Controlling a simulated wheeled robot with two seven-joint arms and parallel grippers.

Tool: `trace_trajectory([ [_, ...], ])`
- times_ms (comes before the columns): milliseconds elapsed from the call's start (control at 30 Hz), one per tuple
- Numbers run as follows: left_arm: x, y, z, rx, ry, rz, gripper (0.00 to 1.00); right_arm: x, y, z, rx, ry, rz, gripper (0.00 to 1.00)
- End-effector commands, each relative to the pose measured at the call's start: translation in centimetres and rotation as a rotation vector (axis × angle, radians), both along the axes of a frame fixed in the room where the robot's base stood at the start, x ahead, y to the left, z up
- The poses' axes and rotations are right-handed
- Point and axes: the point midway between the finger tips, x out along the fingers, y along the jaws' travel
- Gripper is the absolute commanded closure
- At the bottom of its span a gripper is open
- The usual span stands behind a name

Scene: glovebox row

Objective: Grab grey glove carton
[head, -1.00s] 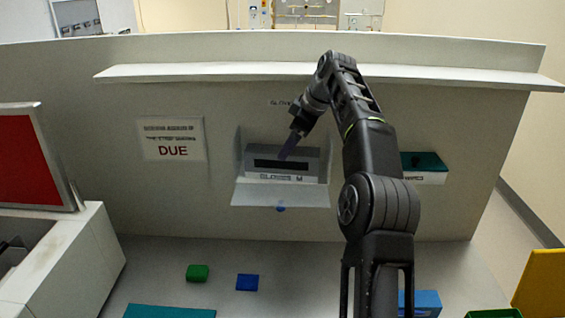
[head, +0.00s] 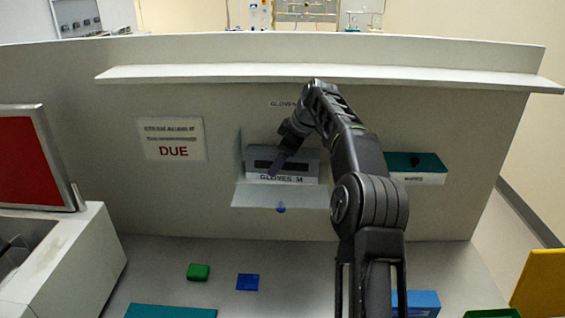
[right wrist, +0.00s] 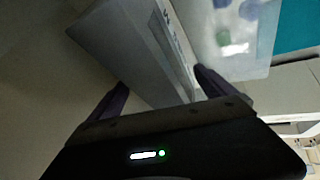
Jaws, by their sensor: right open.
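The grey glove carton (head: 301,163) sits in a wall holder with a dark slot on its top and a white front label reading GLOVES M. My right gripper (head: 273,172) is at the carton's left part in the head view, its purple fingers pointing down. In the right wrist view the carton (right wrist: 135,45) lies between the two spread, open fingers (right wrist: 158,90), one on each side. I cannot tell whether either finger touches it. My left gripper is not in view.
A teal-topped white box (head: 415,168) is on the wall to the right. A shelf (head: 240,72) runs above. Green (head: 198,272) and blue (head: 247,282) blocks lie on the counter below.

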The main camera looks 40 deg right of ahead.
Motion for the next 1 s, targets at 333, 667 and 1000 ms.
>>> trace_trajectory([
  [333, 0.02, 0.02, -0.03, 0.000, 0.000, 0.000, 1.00, 0.03, -0.03, -0.10, 0.000, 0.000, 0.000, 0.06],
  [667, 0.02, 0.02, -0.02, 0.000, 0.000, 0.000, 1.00, 0.03, -0.01, -0.09, 0.000, 0.000, 0.000, 0.12],
  [1000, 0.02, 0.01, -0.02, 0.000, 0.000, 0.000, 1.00, 0.02, -0.02, -0.10, 0.000, 0.000, 0.000, 0.40],
])
